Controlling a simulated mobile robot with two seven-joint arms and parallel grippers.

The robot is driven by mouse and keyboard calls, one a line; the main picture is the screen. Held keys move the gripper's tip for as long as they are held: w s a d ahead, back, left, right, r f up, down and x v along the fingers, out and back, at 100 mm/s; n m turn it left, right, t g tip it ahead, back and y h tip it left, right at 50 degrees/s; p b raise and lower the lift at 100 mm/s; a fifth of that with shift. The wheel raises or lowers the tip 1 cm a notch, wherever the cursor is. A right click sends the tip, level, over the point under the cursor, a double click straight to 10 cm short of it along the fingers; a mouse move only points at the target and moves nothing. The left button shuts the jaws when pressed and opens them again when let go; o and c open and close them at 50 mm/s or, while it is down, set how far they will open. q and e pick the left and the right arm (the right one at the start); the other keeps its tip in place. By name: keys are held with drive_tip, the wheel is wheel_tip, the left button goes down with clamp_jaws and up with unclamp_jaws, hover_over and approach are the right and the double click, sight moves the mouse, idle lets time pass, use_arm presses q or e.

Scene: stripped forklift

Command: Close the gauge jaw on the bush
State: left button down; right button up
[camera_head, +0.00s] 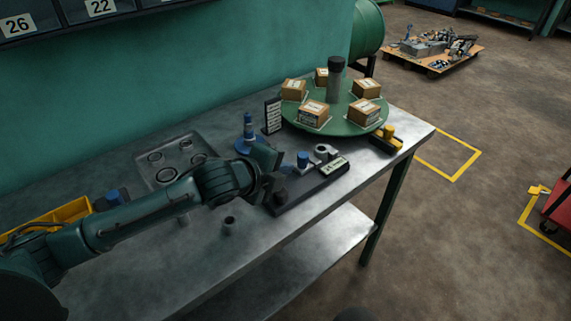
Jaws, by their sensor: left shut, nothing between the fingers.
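The gauge is a dark flat base (312,186) on the metal bench, with a pale number label (334,166) at its right end. A blue-topped part (303,159), perhaps its jaw, stands on it. A grey ringed part (325,151), possibly the bush, sits just behind the label; whether the jaw touches it is too small to tell. My left gripper (274,187) is shut and empty at the gauge's left end, partly hiding it; contact with it cannot be told. My right gripper does not show.
A green turntable (333,127) with several cartons stands behind the gauge. A small grey cylinder (230,223) stands in front; the bench front is otherwise mostly clear.

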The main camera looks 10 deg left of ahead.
use_arm(q)
drive_tip(key=v, duration=1)
drive_tip(key=shift+a+f+b, duration=0.15)
drive_tip(key=shift+a+b, duration=0.05)
drive_tip(key=shift+b, duration=0.25)
drive_tip(key=shift+s, duration=0.1)
